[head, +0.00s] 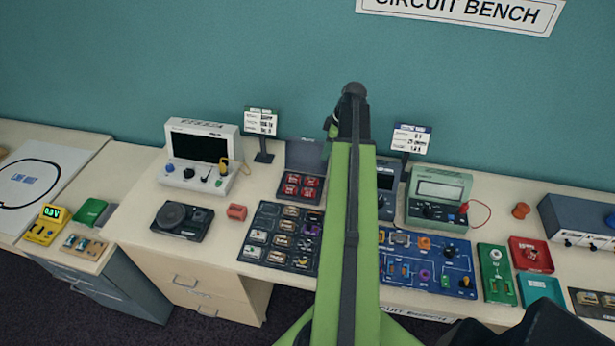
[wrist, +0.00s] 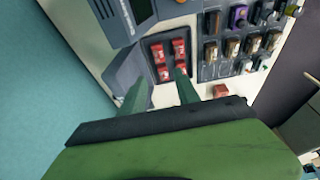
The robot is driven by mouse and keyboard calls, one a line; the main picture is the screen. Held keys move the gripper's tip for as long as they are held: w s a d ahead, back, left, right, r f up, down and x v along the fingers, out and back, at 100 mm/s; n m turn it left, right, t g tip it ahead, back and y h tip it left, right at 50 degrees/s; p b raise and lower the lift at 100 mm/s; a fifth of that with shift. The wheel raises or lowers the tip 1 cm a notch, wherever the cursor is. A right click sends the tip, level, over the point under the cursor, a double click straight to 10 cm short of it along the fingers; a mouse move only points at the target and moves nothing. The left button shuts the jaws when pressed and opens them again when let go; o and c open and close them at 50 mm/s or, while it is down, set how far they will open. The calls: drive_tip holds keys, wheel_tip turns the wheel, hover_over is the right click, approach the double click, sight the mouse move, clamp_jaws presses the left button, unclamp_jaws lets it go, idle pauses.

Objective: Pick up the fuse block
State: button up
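Several red blocks (head: 300,186) sit in an open dark case with a raised lid; the case also shows in the wrist view (wrist: 168,61). I cannot tell by label which is the fuse block. In the head view my arm hides most of the gripper.
A dark tray of components (head: 282,237) lies in front of the case. A white instrument (head: 200,155) and a black device (head: 182,221) stand to the left. A blue circuit board (head: 427,262) and a green meter (head: 437,200) are to the right.

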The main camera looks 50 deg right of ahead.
drive_tip(key=b, duration=1.1)
hover_over(312, 180)
drive_tip(key=s, duration=0.2)
drive_tip(key=f, duration=1.1)
drive_tip(key=shift+w+d+f, duration=0.1)
drive_tip(key=shift+d+f, duration=0.05)
drive_tip(key=shift+d, duration=0.2)
drive_tip(key=shift+w+a+f+b, duration=0.1)
drive_tip(key=shift+w+f+b, duration=0.05)
drive_tip(key=shift+f+b, duration=0.15)
drive_tip(key=shift+r, duration=0.1)
drive_tip(key=b+x, duration=0.5)
drive_tip(key=shift+d+f, duration=0.25)
drive_tip(key=shift+f, duration=0.05)
drive_tip(key=shift+r, duration=0.25)
clamp_jaws()
